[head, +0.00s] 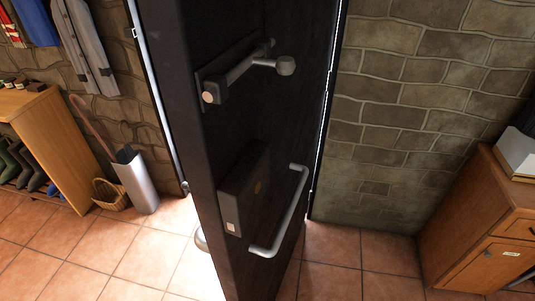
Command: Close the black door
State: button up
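The black door (190,130) stands open in the middle of the head view, its free edge turned toward me. A grey pull handle (290,225) is on the lower part of its right face, beside a dark lock box (243,190). Higher up is a closer-like arm (240,72) with a round grey knob (286,65). Part of the door frame (150,85) shows left of the door, with bright light on the floor there. My gripper is not in view, and nothing is seen touching the door.
At left, a wooden shoe rack (48,140) holds boots, with a metal umbrella bin (136,182) and wicker basket (107,193) beside it. At right, a wooden cabinet (480,215) stands against the stone wall (425,100). Tiled floor (335,270) right of the door is clear.

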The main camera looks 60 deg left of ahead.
aim_at(264, 126)
jog(key=u, duration=3.15)
jog(key=k, duration=0.65)
jog(key=z, duration=0.3)
jog(key=i, duration=0.5)
jog(key=u, duration=0.05)
